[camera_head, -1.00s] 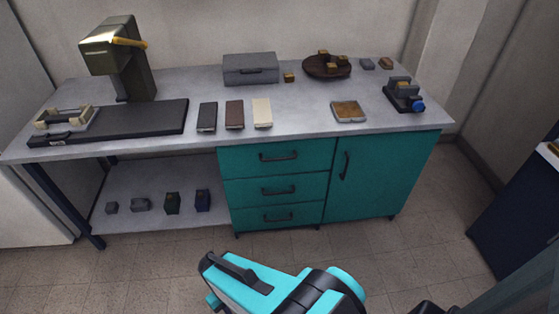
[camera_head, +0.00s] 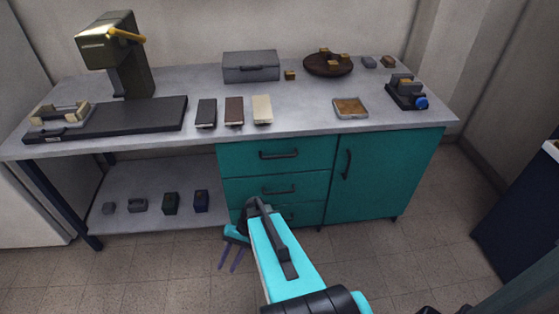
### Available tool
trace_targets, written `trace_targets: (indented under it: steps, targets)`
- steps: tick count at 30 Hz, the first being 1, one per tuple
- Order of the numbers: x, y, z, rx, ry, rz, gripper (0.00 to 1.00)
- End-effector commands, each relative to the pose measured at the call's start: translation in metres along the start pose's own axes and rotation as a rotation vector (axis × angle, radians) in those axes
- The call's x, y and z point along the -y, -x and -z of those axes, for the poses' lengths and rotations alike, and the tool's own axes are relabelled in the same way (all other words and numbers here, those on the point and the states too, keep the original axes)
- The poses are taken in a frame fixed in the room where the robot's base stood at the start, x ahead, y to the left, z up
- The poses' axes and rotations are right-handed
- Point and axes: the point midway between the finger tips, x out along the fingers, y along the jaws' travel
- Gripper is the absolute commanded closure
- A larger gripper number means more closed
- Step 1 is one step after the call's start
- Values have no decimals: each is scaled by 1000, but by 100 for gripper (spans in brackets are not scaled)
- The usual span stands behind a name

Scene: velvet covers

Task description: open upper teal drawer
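The upper teal drawer (camera_head: 300,156) is the top one of a stack of three under the grey worktop. It is closed, with a dark bar handle (camera_head: 279,155) across its front. The middle drawer (camera_head: 247,190) below it is also closed. The lowest drawer is mostly hidden behind my arm. My gripper (camera_head: 230,260) is low in front of the drawers, left of my cyan arm, with two thin purple fingers pointing down. The fingers look apart with nothing between them. The gripper is well below the upper handle and does not touch it.
A teal cupboard door (camera_head: 385,178) is closed at the right of the drawers. An open lower shelf (camera_head: 155,190) with several small items is on the left. The worktop (camera_head: 310,115) carries boxes, a tray and a machine. A dark blue cabinet (camera_head: 520,210) stands at the right.

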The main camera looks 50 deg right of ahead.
Motion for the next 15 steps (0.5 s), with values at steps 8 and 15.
trace_targets:
  steps: [8, 15]
  targets:
    - [-2, 73, 50, -87, -76, 245, 70]
    - [-15, 150, 82, -174, -109, 447, 70]
